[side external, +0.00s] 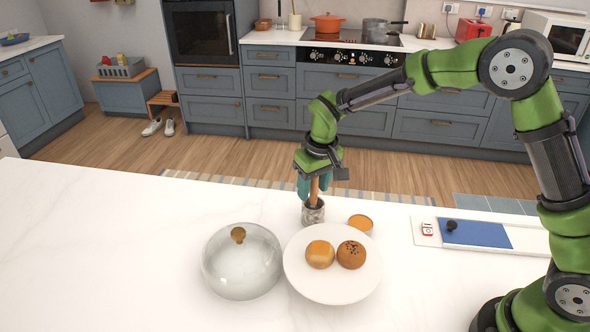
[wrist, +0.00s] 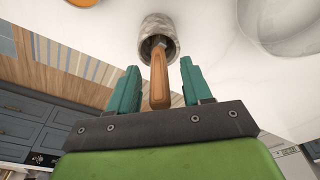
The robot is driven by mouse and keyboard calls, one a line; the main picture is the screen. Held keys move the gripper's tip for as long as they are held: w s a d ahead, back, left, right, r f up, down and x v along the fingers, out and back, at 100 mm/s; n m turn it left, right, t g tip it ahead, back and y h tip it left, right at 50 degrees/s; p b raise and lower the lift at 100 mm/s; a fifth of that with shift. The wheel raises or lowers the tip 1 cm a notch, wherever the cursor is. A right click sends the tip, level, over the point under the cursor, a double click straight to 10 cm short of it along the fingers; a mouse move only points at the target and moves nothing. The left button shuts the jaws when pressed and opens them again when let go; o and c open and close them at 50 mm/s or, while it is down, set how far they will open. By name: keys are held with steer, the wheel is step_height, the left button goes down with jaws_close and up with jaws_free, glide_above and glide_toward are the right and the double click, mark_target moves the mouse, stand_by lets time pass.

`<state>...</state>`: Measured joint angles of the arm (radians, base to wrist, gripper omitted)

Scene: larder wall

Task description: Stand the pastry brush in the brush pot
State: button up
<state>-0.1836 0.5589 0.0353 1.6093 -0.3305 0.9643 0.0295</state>
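The brush pot (side external: 313,214), a small grey marbled cup, stands upright on the white counter behind the plate. The pastry brush (side external: 315,188) has a brown wooden handle, which rises from the pot's mouth; its lower end is hidden inside. In the wrist view the handle (wrist: 159,82) leans in the mouth of the pot (wrist: 158,24). My gripper (side external: 314,184) is right above the pot, pointing down, with its teal fingers on either side of the handle. In the wrist view my gripper (wrist: 159,68) shows a gap between each finger and the handle, so it is open.
A white plate (side external: 305,283) with two buns stands just in front of the pot. A board with a blue mat (side external: 475,234) lies farther right. The counter's left side is clear.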

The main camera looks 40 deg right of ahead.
step_height(320, 180, up, 17)
steer(key=s, duration=0.2)
steer(key=s+d+m+t+y, duration=0.1)
steer(key=s+d+t, duration=0.1)
steer(key=s, duration=0.9)
steer(key=s+d+f+m+t+y, duration=0.1)
steer(key=s+d+m+t, duration=0.1)
steer(key=s, duration=0.9)
steer(key=shift+s+d+m+t, duration=0.25)
steer(key=shift+d+t, duration=0.45)
steer(key=shift+d, duration=0.4)
